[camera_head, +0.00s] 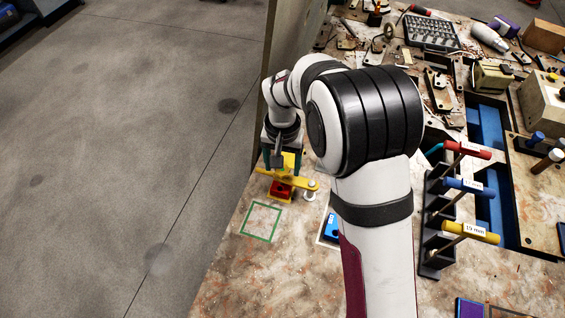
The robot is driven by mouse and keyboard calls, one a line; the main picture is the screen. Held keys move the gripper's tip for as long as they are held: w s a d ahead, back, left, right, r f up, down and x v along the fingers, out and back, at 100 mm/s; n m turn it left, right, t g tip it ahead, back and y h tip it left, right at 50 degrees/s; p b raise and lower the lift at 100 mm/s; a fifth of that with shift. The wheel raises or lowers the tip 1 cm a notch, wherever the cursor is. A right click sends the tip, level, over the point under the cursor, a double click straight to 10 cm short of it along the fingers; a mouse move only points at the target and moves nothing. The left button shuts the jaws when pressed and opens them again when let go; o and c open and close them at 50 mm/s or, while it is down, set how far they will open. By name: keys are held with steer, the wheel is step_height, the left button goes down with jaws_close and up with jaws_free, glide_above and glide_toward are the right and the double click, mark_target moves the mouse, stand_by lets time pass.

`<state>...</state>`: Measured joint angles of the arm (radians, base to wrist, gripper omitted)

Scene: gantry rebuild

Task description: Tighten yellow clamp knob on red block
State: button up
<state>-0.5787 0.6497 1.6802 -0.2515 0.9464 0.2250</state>
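The red block (281,189) sits on the worn bench near its left edge, under a yellow clamp (268,174) whose bar lies across it. The yellow clamp knob (289,160) stands above the bar and is partly hidden. My gripper (282,161) is pointing down over the clamp, with a dark teal finger on each side of the knob. The view is small, and I cannot tell whether the fingers touch the knob.
A green square outline (261,221) lies empty in front of the clamp. A blue block (331,228) is partly hidden by my arm. A rack (434,225) of red, blue and yellow-handled tools stands right. Tools and parts clutter the back right; a tall panel (290,50) rises behind my gripper.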

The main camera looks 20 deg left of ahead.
mark_target(283, 170)
step_height(283, 170, up, 16)
stand_by(0.3)
steer(key=shift+d+f, duration=0.1)
steer(key=s+d+r+m+y, duration=0.1)
steer(key=s+d+m, duration=0.4)
steer(key=s+d, duration=1.1)
steer(key=s+d+f+m, duration=0.1)
steer(key=s+d+f, duration=0.2)
steer(key=s, duration=0.4)
steer(key=shift+d+f+m+y, duration=0.25)
steer(key=shift+d+m+y, duration=0.15)
steer(key=shift+d, duration=0.05)
